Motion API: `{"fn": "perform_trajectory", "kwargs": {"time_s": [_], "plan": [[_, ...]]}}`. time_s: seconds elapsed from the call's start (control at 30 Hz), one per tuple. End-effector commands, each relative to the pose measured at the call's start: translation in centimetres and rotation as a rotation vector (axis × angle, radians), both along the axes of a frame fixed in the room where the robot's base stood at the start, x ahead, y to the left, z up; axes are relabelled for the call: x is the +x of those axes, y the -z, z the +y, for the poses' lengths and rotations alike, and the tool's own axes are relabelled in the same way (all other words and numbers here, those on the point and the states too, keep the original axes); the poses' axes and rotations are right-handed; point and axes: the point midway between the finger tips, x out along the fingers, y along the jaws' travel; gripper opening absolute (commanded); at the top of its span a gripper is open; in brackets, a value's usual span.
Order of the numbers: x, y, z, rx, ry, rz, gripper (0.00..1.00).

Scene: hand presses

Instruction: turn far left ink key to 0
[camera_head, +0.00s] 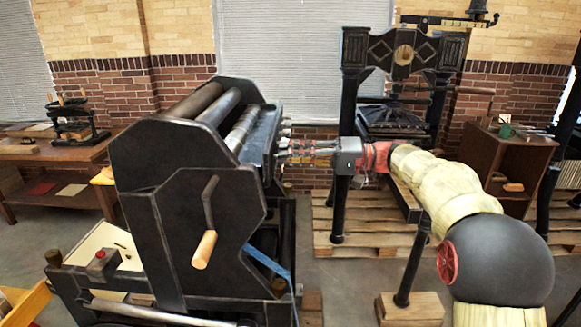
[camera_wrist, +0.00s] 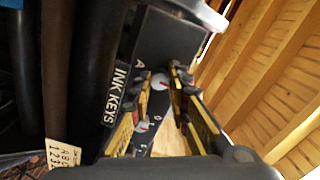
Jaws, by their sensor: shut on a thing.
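The ink keys (camera_head: 285,127) are small knobs in a row on the right side of the dark roller press (camera_head: 185,185). In the wrist view the "INK KEYS" label (camera_wrist: 117,95) runs along a black panel, with the letter A near its far end. A white dial with red (camera_wrist: 160,81) shows between my fingers, and another dial (camera_wrist: 141,127) is nearer the camera. My gripper (camera_head: 281,153) reaches the key row from the right; in the wrist view its fingertips (camera_wrist: 161,72) are shut on an ink key by the A end. The fingers largely hide the key, and its setting is unreadable.
The press's rollers (camera_head: 212,104) lie left of the key row. A crank with a wooden handle (camera_head: 204,248) sticks out at the front. A tall iron press (camera_head: 354,100) stands on pallets behind my arm. A wooden cabinet (camera_head: 520,165) stands at the right.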

Motion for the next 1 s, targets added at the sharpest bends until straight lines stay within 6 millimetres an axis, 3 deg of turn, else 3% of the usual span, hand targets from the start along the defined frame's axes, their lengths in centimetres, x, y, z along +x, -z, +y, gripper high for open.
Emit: {"fn": "perform_trajectory", "kwargs": {"time_s": [0.3, 0.8, 0.83, 1.0], "plan": [[0.0, 0.36, -0.01, -0.006, -0.001, -0.102, 0.0], [0.0, 0.3, -0.01, -0.007, -0.002, -0.119, 0.0], [0.0, 0.3, -0.01, -0.007, -0.002, -0.119, 0.19], [0.01, 0.24, -0.01, -0.007, -0.001, -0.12, 0.28]]}}
